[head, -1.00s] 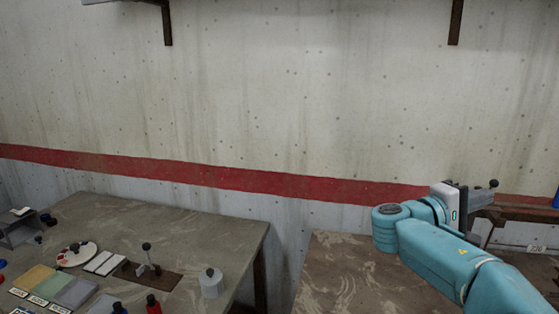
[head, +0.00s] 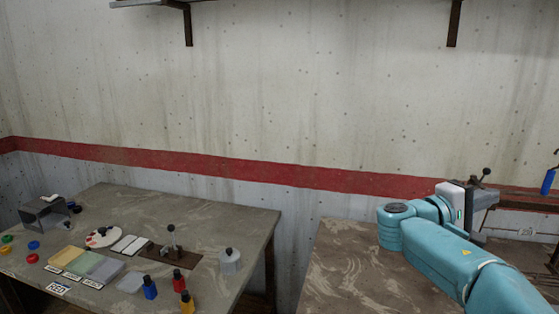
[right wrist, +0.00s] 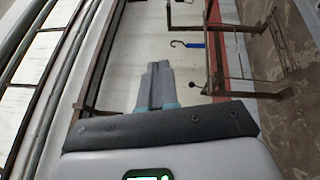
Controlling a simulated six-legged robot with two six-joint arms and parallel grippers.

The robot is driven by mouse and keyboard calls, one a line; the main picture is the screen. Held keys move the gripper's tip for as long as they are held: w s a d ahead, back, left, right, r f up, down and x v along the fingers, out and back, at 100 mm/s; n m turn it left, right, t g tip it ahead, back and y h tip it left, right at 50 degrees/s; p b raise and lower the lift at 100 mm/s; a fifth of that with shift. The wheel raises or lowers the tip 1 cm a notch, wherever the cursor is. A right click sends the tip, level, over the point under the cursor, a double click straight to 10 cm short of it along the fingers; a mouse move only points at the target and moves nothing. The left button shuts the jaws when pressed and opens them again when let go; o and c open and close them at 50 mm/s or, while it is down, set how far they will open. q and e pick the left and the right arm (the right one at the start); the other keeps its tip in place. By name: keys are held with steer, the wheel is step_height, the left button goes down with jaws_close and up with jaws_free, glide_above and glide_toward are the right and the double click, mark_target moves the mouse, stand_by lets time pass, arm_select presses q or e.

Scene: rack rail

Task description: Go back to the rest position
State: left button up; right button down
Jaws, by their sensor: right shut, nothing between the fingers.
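My right arm reaches in from the lower right of the head view. Its gripper (head: 485,200) points away from me, in front of the wall by the rusty rack at the right edge. In the right wrist view the two grey fingers (right wrist: 158,80) are together with nothing between them. They touch nothing that I can see. My left arm and gripper are not in view.
A rusty rack (head: 527,206) and a blue-handled hook (head: 548,182) are at the right; the hook also shows in the wrist view (right wrist: 192,44). The left table (head: 230,214) holds jars, bottles and coloured plates. The right table (head: 340,260) has a bare top.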

steer(key=w+a+f+n+t+y+b, duration=0.1)
steer(key=f+n+y, duration=0.1)
steer(key=f, duration=0.5)
steer(key=w+a+f+n+y, duration=0.1)
steer(key=w+f+n+y, duration=0.15)
steer(key=f, duration=0.55)
steer(key=a+f+n+t+y+b, duration=0.1)
steer(key=a+f+y, duration=0.1)
steer(key=f, duration=0.5)
steer(key=s+a+f+n+g+y+b, duration=0.1)
steer(key=s+a+f+y, duration=0.25)
steer(key=f, duration=0.75)
steer(key=s+a+f+g+y+b, duration=0.15)
steer(key=a+f+y, duration=0.3)
steer(key=f, duration=0.65)
steer(key=s+a+f+m+y+b, duration=0.2)
steer(key=s+a+f, duration=0.4)
steer(key=s, duration=0.3)
steer(key=s+a+f+m+g+y+b, duration=0.1)
steer(key=s+a+f+m+y, duration=0.3)
steer(key=s+f, duration=0.5)
steer(key=s+a+f+m+g+y+b, duration=0.1)
steer(key=s+a+f+m+y+b, duration=0.1)
steer(key=s+a+f+m, duration=0.4)
steer(key=s+a+f+y, duration=0.1)
steer(key=s+a+f, duration=0.1)
steer(key=s+a, duration=0.1)
steer(key=shift+s+b, duration=0.3)
steer(key=shift+s, duration=0.3)
